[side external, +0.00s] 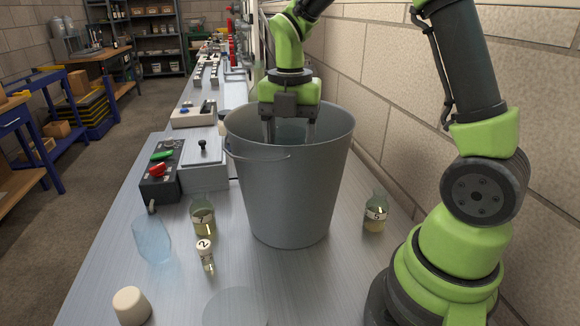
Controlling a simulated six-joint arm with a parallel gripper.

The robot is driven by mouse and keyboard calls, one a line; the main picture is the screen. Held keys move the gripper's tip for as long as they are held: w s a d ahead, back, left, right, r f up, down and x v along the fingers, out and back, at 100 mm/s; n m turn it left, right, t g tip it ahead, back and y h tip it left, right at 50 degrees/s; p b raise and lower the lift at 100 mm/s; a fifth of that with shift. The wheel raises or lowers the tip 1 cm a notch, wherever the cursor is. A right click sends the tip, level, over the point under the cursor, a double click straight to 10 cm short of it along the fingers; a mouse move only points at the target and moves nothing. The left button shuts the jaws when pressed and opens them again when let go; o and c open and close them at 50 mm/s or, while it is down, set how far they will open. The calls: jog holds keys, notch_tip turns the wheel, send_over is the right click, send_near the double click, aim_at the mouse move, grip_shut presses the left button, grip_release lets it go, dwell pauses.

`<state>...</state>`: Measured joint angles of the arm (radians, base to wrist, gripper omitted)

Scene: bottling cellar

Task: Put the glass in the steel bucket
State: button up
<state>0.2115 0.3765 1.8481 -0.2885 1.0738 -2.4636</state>
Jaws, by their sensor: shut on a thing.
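The steel bucket (290,185) stands upright on the metal bench, its handle hanging on the left side. My gripper (290,135) points down into the bucket's mouth, with its fingertips below the far rim. It is shut on a pale bluish see-through glass (291,131), held between the fingers inside the mouth. The bucket's near wall hides the glass's lower part, so I cannot tell whether it touches the bottom. Another pale blue, see-through tumbler (152,240) stands on the bench left of the bucket.
Labelled bottles (203,217) and a small vial (205,256) stand left of the bucket; another bottle (375,213) is at its right. A cream stopper (131,306) is at front left. A control box (162,182) stands behind. A brick wall (400,100) bounds the right.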

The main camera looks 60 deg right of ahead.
notch_tip(320, 180, down, 15)
jog(key=shift+r, duration=0.1)
dwell(0.4)
jog(key=o, duration=1)
jog(key=shift+c, duration=0.2)
notch_tip(320, 180, up, 12)
